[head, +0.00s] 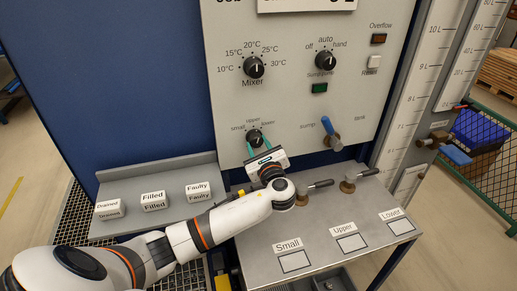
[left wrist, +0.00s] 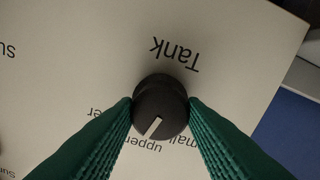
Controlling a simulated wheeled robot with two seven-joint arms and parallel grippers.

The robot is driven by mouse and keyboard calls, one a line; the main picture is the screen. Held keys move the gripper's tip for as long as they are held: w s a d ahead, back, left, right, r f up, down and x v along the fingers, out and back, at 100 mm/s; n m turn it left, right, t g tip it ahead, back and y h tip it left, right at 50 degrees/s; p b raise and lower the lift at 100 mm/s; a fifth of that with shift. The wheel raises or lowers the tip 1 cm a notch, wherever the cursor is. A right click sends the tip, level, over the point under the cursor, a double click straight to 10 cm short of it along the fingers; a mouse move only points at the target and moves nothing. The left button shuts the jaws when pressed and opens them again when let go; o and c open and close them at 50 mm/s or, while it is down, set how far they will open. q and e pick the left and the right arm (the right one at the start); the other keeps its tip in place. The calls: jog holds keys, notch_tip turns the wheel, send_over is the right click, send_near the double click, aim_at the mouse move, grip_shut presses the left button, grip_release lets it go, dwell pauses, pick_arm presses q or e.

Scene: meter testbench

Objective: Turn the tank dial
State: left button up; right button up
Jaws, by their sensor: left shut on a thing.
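The tank dial (head: 254,136) is a round black knob on the grey panel, with small, upper and lower printed around it. In the left wrist view the dial (left wrist: 160,105) sits below the word Tank, which appears upside down. The left fingers (left wrist: 160,108) touch the knob's sides. My right gripper is in neither view.
Above are the Mixer dial (head: 253,67) and the sump pump dial (head: 326,61). A blue-handled valve (head: 331,133) sits to the right. The bench below bears two lever valves (head: 316,188) and labelled squares. Labelled blocks (head: 154,201) stand on a shelf at left.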

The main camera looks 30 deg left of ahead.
pick_arm(q)
jog(key=n+b, duration=0.1)
jog(key=n, duration=0.1)
jog(key=shift+f+n, duration=0.2)
jog(key=shift+n, duration=0.2)
jog(key=n+b, duration=0.2)
jog(key=n, duration=0.1)
jog(key=shift+n+b, duration=0.3)
jog(key=shift+b, duration=0.1)
jog(key=n+b, duration=0.2)
jog(key=n, duration=0.1)
jog(key=shift+n+b, duration=0.4)
jog(key=shift+r+n+b, duration=0.15)
jog(key=shift+n+b, duration=0.35)
jog(key=shift+n, duration=0.3)
jog(key=o, duration=1)
